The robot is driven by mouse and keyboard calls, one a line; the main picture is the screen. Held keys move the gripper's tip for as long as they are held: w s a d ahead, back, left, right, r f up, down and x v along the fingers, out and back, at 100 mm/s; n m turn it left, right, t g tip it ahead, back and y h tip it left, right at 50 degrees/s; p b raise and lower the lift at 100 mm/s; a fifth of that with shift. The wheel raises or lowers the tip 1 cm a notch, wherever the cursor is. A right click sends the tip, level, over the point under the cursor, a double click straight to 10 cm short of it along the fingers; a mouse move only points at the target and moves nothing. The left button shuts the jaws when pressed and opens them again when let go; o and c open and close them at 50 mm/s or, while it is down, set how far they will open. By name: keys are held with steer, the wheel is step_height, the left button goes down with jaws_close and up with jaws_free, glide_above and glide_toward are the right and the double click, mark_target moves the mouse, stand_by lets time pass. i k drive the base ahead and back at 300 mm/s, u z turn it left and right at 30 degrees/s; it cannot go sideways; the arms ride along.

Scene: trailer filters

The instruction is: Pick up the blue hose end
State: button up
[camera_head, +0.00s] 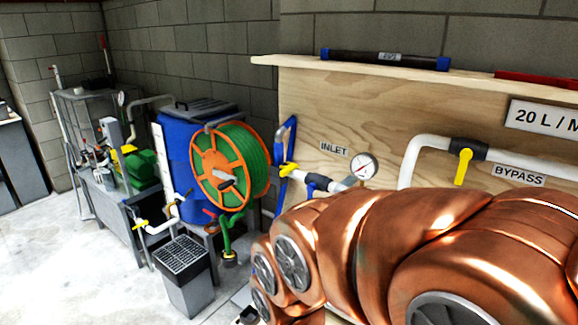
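A blue strip that looks like a hose (287,142) stands upright against the wall between the green hose reel and the plywood panel. Its lower part runs down behind the yellow-handled inlet valve, and I cannot make out a free end. The inlet pipe (318,182) has a blue and dark fitting in front of the panel. My copper-coloured arm fills the lower right and hides what lies behind it. My gripper's fingers do not show, so its distance from the hose cannot be told.
A green hose on an orange reel (220,168) stands before a blue barrel (178,150). A grey bin with a grate (184,278) stands on the floor. The plywood panel (325,115) carries a gauge (364,166) and a bypass valve (464,165). Floor at left is clear.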

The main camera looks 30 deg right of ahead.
mark_target(278, 143)
steer(key=k, duration=0.9)
steer(key=u, duration=0.75)
steer(key=i, duration=2.05)
steer(key=z, duration=0.75)
